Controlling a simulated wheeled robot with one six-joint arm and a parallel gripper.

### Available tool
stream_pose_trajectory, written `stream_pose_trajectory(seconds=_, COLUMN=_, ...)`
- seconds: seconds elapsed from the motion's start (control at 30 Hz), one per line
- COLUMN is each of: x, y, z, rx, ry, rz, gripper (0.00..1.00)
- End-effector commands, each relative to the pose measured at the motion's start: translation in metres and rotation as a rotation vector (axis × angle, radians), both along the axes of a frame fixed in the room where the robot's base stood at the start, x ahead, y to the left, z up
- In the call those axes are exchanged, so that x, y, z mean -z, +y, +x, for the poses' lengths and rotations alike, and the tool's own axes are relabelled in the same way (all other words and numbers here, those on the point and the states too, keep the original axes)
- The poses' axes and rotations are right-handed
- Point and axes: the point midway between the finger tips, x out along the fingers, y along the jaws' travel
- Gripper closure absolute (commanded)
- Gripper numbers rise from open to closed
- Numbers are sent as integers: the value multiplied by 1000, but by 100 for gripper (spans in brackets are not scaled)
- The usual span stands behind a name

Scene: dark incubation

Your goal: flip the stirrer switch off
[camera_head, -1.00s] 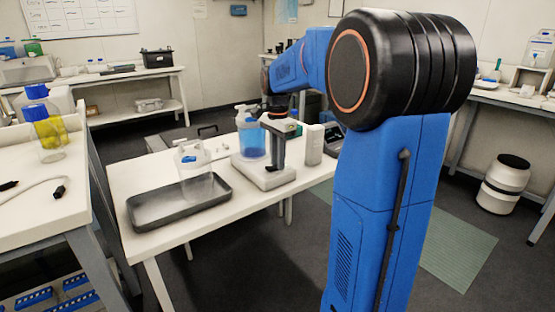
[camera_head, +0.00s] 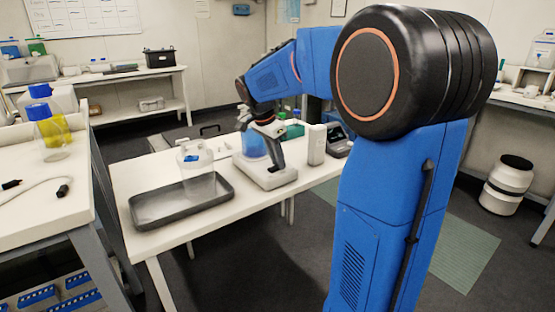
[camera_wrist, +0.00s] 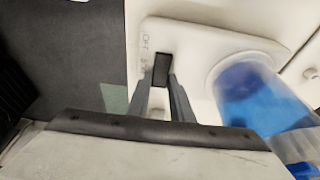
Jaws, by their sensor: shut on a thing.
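The stirrer (camera_head: 270,178) is a flat white unit on the white table, with a bottle of blue liquid (camera_head: 254,144) standing on its plate. The bottle also shows in the wrist view (camera_wrist: 262,98), right of the fingers. In the head view my gripper (camera_head: 278,155) reaches down tilted to the stirrer's front, where the switch is hidden.
A dark tray (camera_head: 182,203) with a clear jug (camera_head: 196,170) stands left of the stirrer. A white box (camera_head: 316,146) and a dark device (camera_head: 339,140) stand to its right.

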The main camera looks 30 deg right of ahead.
Motion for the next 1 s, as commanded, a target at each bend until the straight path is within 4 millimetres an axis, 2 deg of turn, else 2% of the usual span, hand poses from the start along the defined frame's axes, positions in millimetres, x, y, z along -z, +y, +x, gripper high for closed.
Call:
stream_pose_trajectory(seconds=0.07, x=0, y=0, z=0, rx=0, ry=1, rz=1, gripper=100)
stream_pose_trajectory(seconds=0.1, x=0, y=0, z=0, rx=0, ry=1, rz=1, gripper=70)
stream_pose_trajectory(seconds=0.13, x=0, y=0, z=0, rx=0, ry=1, rz=1, gripper=63)
stream_pose_trajectory(seconds=0.17, x=0, y=0, z=0, rx=0, ry=1, rz=1, gripper=61)
stream_pose_trajectory(seconds=0.57, x=-7, y=2, z=0, rx=-1, ry=-2, rz=1, gripper=61)
stream_pose_trajectory(seconds=0.67, x=-19, y=5, z=1, rx=-1, ry=-3, rz=1, gripper=61)
stream_pose_trajectory(seconds=1.0, x=-82, y=25, z=0, rx=-1, ry=-3, rz=1, gripper=61)
